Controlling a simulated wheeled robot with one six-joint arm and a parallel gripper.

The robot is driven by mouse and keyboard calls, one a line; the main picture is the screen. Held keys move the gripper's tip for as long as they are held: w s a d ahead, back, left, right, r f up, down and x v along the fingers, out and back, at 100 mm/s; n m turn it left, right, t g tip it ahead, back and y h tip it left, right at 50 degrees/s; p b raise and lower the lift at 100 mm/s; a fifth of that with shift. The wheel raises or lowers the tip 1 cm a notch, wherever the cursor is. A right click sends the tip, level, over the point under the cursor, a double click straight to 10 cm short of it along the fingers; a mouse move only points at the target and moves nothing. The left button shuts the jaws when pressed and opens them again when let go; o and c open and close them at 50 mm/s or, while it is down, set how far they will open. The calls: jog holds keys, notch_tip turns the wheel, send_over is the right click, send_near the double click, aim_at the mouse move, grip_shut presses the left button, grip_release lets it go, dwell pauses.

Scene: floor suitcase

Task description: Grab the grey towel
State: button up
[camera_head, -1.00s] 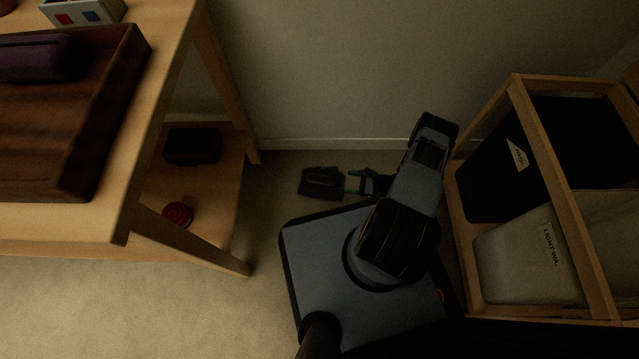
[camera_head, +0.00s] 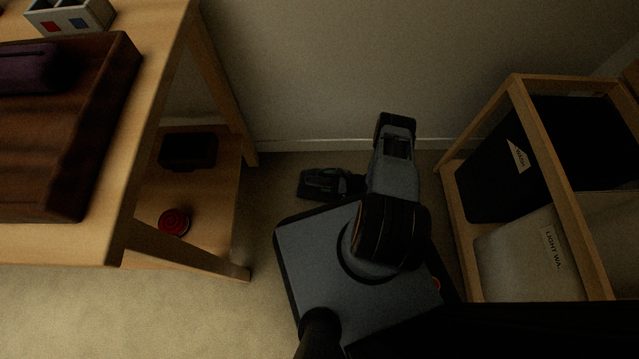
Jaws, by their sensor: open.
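A dark grey bundle (camera_head: 309,188), which may be the grey towel, lies on the floor near the wall, between the table and the wooden rack. It is too dim to make out its folds. My gripper (camera_head: 327,181) is low over its right part, with the jaws open.
A wooden table (camera_head: 120,190) stands at the left, with a dark brown tray (camera_head: 105,130) on top. Its lower shelf holds a black box (camera_head: 188,150) and a red round thing (camera_head: 174,222). A laundry rack (camera_head: 545,170) with black and light bags stands right. The wall (camera_head: 330,80) is close behind.

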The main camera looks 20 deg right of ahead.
jog(key=shift+a, duration=0.15)
jog(key=shift+c, duration=0.3)
jog(key=shift+c, duration=1.4)
jog(key=c, duration=0.7)
jog(key=shift+c, duration=0.3)
jog(key=shift+r, duration=0.1)
